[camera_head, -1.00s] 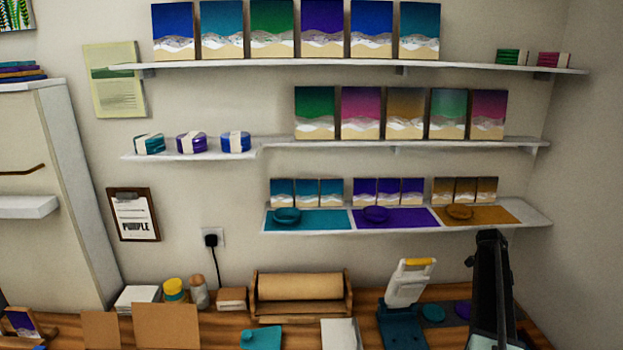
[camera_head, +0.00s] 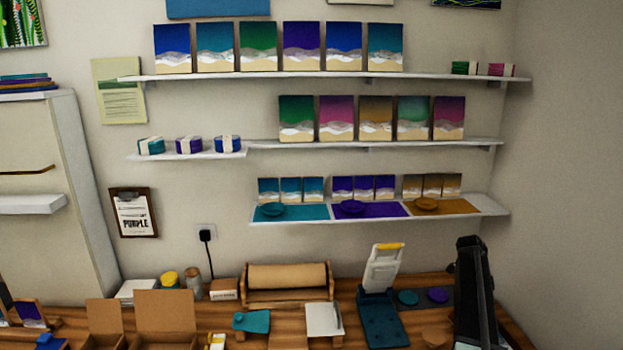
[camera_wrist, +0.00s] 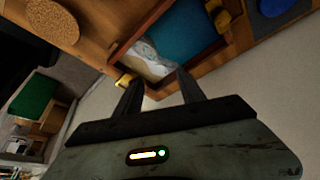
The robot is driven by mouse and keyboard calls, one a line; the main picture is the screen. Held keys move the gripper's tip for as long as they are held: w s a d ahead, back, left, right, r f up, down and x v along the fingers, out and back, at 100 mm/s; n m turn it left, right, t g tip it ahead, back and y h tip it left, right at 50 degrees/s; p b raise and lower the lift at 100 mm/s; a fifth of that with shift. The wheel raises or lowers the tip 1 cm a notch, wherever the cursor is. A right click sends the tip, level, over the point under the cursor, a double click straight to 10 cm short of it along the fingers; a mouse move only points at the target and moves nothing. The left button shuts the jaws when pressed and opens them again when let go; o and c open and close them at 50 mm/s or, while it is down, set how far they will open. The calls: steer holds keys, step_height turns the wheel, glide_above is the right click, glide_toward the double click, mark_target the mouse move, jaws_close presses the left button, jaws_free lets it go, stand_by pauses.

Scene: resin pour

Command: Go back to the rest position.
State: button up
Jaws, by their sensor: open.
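My gripper (camera_wrist: 160,92) shows in the wrist view with its two dark fingers spread apart and nothing between them. Beyond the fingertips, near the wooden table edge, a framed teal picture with a sandy, white-streaked end (camera_wrist: 185,40) lies in a wooden surround. In the head view my dark arm stands upright at the lower right, over the right end of the table; the gripper itself cannot be made out there.
The wooden workbench (camera_head: 405,318) holds a blue stand with a white and yellow device (camera_head: 382,270), a paper roll holder (camera_head: 287,278) and open cardboard boxes (camera_head: 165,318). Shelves with paintings (camera_head: 325,76) line the wall. A round cork piece (camera_wrist: 52,20) shows in the wrist view.

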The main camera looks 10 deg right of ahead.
steer(key=w+a+n+t, duration=0.1)
steer(key=w+a+n, duration=0.15)
steer(key=a, duration=1.15)
steer(key=w+a+n, duration=0.2)
steer(key=a+n, duration=0.1)
steer(key=a, duration=1.1)
steer(key=s+a+f+n+y, duration=0.1)
steer(key=s+a+n, duration=0.7)
steer(key=a, duration=0.3)
steer(key=s+a+f+n+t+y, duration=0.1)
steer(key=s+a+n+y, duration=0.1)
steer(key=s+a+n, duration=0.6)
steer(key=a+n, duration=0.3)
steer(key=a, duration=0.1)
steer(key=shift+s+a+y, duration=0.15)
steer(key=shift+s+y, duration=0.05)
steer(key=shift+y, duration=0.1)
